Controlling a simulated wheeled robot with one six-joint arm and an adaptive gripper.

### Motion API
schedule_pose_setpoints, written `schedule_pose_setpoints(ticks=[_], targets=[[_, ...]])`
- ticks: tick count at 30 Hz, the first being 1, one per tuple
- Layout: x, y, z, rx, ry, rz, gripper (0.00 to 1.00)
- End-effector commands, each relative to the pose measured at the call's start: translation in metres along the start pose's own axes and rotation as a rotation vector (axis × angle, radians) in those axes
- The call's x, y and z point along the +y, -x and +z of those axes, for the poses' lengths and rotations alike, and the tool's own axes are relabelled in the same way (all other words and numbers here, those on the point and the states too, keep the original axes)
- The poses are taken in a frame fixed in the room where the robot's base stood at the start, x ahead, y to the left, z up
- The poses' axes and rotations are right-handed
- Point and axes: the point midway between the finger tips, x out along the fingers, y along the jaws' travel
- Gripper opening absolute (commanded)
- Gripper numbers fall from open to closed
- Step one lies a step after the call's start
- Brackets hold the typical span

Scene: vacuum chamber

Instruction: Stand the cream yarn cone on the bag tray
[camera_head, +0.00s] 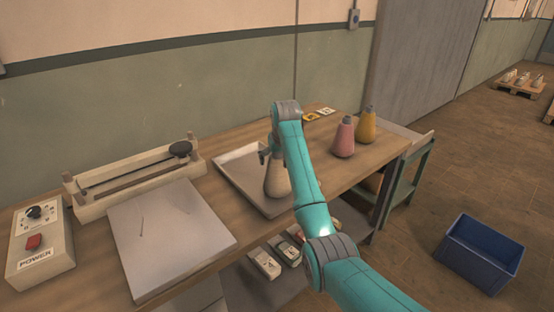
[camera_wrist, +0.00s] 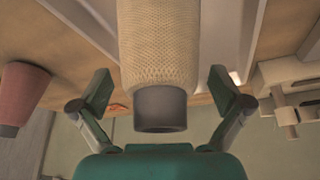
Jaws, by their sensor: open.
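The cream yarn cone (camera_head: 277,181) stands upright on the metal bag tray (camera_head: 240,161) in the head view. In the wrist view the cream cone (camera_wrist: 158,45) fills the upper middle, with its dark grey tip (camera_wrist: 160,108) towards me. My gripper (camera_wrist: 160,90) is open, one finger on each side of the cone with a visible gap to both. In the head view my arm hides part of the tray and of the cone's right side, and my gripper (camera_head: 268,155) shows only in part at the cone's top.
A pink cone (camera_head: 343,138) and a yellow cone (camera_head: 366,126) stand on the table to the right. A sealer (camera_head: 135,175), a grey plate (camera_head: 170,238) and a power box (camera_head: 40,245) are to the left. A blue crate (camera_head: 480,252) is on the floor.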

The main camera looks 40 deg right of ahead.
Motion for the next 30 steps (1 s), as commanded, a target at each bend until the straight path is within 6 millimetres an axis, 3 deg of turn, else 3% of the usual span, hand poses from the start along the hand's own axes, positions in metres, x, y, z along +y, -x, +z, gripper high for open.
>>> schedule_pose_setpoints(ticks=[8, 21, 30], targets=[[0.000, 0.016, -0.002, 0.003, 0.000, 0.000, 1.00], [0.000, 0.099, -0.002, 0.003, 0.000, 0.000, 1.00], [0.000, 0.122, -0.001, 0.000, 0.000, 0.000, 1.00]])
